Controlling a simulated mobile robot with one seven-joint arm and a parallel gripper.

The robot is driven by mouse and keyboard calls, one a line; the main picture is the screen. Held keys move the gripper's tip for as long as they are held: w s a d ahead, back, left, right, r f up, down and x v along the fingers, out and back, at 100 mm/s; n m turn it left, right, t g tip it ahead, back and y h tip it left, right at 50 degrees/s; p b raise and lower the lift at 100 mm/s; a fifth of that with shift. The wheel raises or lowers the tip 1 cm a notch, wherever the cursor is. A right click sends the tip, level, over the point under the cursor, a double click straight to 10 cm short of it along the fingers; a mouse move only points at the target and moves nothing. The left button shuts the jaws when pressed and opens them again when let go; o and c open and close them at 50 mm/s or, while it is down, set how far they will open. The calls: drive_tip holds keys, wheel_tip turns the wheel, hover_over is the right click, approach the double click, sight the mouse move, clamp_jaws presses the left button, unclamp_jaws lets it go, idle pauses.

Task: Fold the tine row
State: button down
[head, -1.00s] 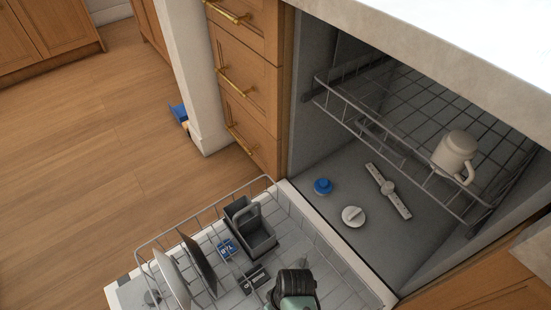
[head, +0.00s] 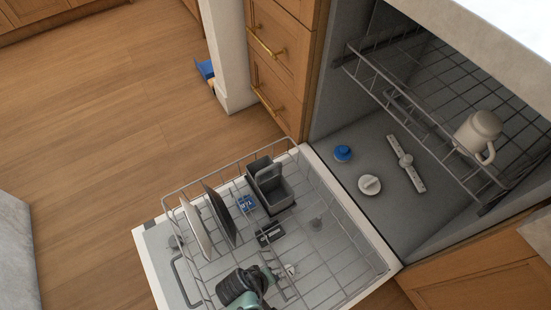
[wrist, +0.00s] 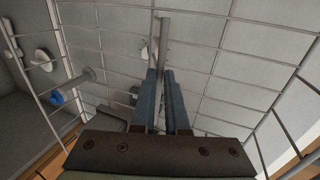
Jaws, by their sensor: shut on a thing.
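The lower dishwasher rack (head: 207,276) is pulled out over the open door. My gripper (head: 268,277) is low over its near part in the head view. In the wrist view my gripper (wrist: 163,78) has its two blue-grey fingers closed on a thin grey upright bar, which looks like part of the tine row (wrist: 165,35). The fingers cover the bar's lower part. The tine row's full length and tilt cannot be told, as my gripper hides much of that spot in the head view.
A blue cap (head: 342,153), a white knob (head: 369,185) and a spray arm (head: 406,163) lie inside. A mug (head: 477,132) is on the upper rack.

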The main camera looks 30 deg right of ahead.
drive_tip(key=a+f+h+b, duration=0.3)
drive_tip(key=h+b, duration=0.1)
drive_tip(key=shift+a+f+b, duration=0.1)
drive_tip(key=shift+b, duration=0.2)
drive_tip(key=shift+a+f+h+b, duration=0.3)
drive_tip(key=shift+a+f+b, duration=0.4)
drive_tip(key=shift+f+b, duration=0.35)
drive_tip(key=shift+s, duration=0.1)
drive_tip(key=c, duration=0.9)
unclamp_jaws()
drive_tip(key=shift+p+v, duration=2.45)
drive_tip(key=shift+v, duration=4.05)
